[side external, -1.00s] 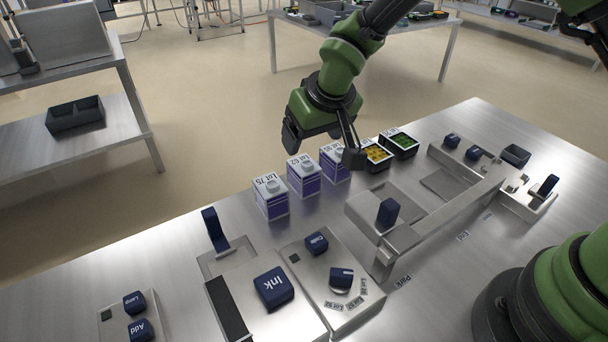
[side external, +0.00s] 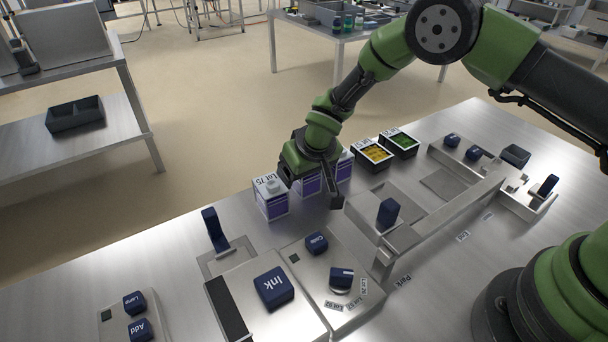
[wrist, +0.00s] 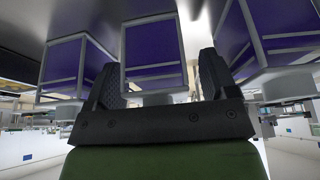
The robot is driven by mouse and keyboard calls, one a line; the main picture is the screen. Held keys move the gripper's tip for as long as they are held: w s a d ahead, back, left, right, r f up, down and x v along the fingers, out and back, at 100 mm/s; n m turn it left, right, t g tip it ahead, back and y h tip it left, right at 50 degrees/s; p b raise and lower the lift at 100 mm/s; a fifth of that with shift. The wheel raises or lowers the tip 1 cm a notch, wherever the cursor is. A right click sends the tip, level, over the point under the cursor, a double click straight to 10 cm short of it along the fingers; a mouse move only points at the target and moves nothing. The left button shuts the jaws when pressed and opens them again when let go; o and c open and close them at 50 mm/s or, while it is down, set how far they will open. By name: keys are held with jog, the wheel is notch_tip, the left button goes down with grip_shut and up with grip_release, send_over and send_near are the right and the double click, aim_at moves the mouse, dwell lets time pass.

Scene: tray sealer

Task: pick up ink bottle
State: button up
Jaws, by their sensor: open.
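Three white-and-purple square bottles with white caps stand in a row, likely the ink bottles. The left one, marked Lot 75 (side external: 272,199), is clear in the side view. The middle bottle (side external: 309,185) is mostly hidden by my gripper (side external: 318,184), and the right bottle (side external: 345,168) partly. In the wrist view the bottles appear cap-down: left (wrist: 77,68), middle (wrist: 152,50) and right (wrist: 275,35). There my open gripper (wrist: 158,78) has one finger on each side of the middle bottle; whether they touch it I cannot tell.
Another blue handle (side external: 214,229) stands left.

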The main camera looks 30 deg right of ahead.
jog(key=shift+c, duration=0.3)
jog(key=c, duration=1)
jog(key=shift+r, duration=0.1)
